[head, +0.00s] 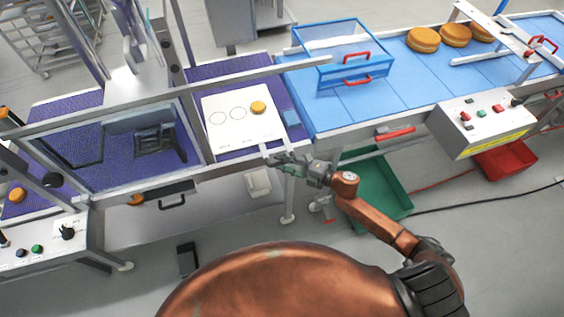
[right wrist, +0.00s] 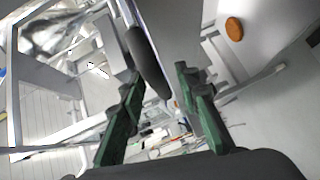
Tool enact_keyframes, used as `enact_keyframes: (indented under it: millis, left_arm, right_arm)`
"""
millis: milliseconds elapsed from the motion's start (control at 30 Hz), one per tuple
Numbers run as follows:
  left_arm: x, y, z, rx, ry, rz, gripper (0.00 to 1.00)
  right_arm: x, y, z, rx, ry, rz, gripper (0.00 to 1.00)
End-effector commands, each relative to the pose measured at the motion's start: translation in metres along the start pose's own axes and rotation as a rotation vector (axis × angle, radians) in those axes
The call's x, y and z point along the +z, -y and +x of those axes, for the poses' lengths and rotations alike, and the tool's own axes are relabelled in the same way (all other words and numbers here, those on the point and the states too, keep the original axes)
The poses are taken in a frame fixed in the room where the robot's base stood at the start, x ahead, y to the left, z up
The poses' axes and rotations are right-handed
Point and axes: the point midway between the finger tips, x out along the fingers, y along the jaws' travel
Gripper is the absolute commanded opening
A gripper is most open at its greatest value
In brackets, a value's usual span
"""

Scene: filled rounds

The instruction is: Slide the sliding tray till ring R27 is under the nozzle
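The sliding tray (head: 225,138) is a white plate on the purple belt. It has a row of ring outlines; two at the left look empty and an orange-brown round (head: 258,107) sits at the right one. Ring labels are too small to read, so I cannot tell which is R27. I cannot make out the nozzle surely. My right gripper (head: 273,157) is at the tray's front edge. In the right wrist view its green fingers (right wrist: 160,100) are apart, with a dark rounded bar (right wrist: 148,62) beyond and between them. Contact is unclear. My left gripper is out of view.
A framed guard with a dark fixture (head: 158,140) stands left of the tray. A blue conveyor (head: 385,95) with a clear cover (head: 343,50) and several rounds lies right. A control box (head: 480,120), green bin (head: 372,185) and red bin (head: 505,160) are at right.

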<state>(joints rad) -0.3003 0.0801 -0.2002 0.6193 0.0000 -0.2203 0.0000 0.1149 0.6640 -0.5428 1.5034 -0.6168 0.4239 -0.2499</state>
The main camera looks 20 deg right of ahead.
Motion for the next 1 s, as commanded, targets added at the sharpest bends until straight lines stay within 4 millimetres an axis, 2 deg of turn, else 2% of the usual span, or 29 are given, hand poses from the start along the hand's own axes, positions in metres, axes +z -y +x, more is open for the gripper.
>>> enact_keyframes:
  millis: [300,733,1000]
  left_arm:
    - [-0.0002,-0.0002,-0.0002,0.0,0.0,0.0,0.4]
    - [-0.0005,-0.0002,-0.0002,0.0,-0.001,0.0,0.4]
    - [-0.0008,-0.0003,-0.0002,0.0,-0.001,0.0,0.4]
  right_arm:
    - [-0.0001,0.0002,0.0035,-0.001,0.0,0.0,0.3]
    - [0.0002,0.0002,0.003,0.0,0.001,0.0,0.01]
    - [0.0003,0.0004,0.0029,-0.001,0.001,0.001,0.0]
